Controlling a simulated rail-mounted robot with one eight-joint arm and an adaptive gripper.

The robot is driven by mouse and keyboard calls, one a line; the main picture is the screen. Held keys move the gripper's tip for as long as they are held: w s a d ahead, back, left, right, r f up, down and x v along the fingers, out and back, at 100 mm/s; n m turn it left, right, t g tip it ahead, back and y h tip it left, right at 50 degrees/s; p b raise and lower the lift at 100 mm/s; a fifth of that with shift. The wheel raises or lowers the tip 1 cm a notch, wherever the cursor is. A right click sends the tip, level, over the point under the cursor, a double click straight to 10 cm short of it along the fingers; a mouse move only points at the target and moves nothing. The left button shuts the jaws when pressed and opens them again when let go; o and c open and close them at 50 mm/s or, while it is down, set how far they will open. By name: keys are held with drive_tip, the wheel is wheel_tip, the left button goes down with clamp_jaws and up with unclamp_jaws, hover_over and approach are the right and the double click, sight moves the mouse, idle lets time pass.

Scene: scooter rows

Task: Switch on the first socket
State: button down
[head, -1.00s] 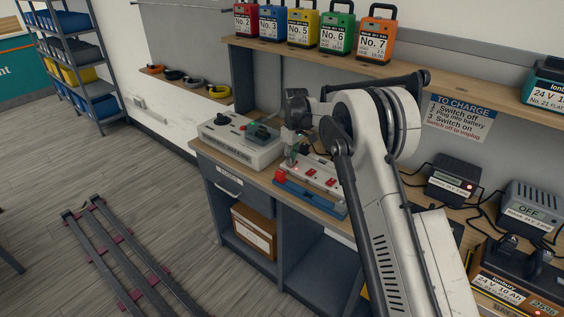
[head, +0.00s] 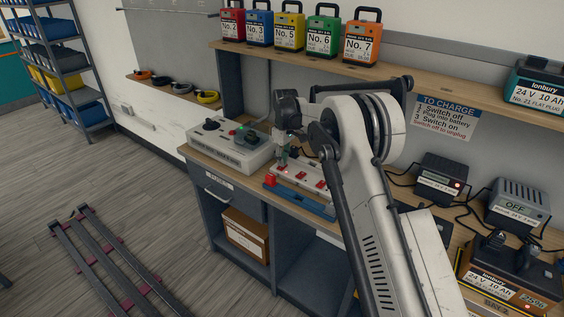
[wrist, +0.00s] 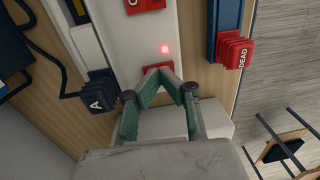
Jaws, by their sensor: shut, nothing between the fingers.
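The white socket strip (head: 303,180) lies on the bench, with red switches along it. In the wrist view the strip (wrist: 152,38) runs up the picture. One red switch (wrist: 154,68) is partly hidden behind my fingertips, and a red light (wrist: 165,49) glows just beyond it. Another red switch (wrist: 144,5) is at the top edge. My gripper (wrist: 173,76) is shut and empty, its green fingertips over or at the nearer switch; I cannot tell whether they touch it. The gripper (head: 283,158) also shows in the head view, low over the strip's left end.
A red block marked DEAD (wrist: 232,52) lies right of the strip, and a black plug marked A (wrist: 97,93) left of it. A grey box (head: 228,147) stands left on the bench. Chargers (head: 443,180) and a battery (head: 510,278) stand to the right.

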sight(280, 169)
drive_tip(key=shift+r, duration=0.1)
wheel_tip(280, 169, up, 14)
drive_tip(key=s+a+p, duration=0.1)
drive_tip(key=shift+s, duration=0.2)
idle(0.4)
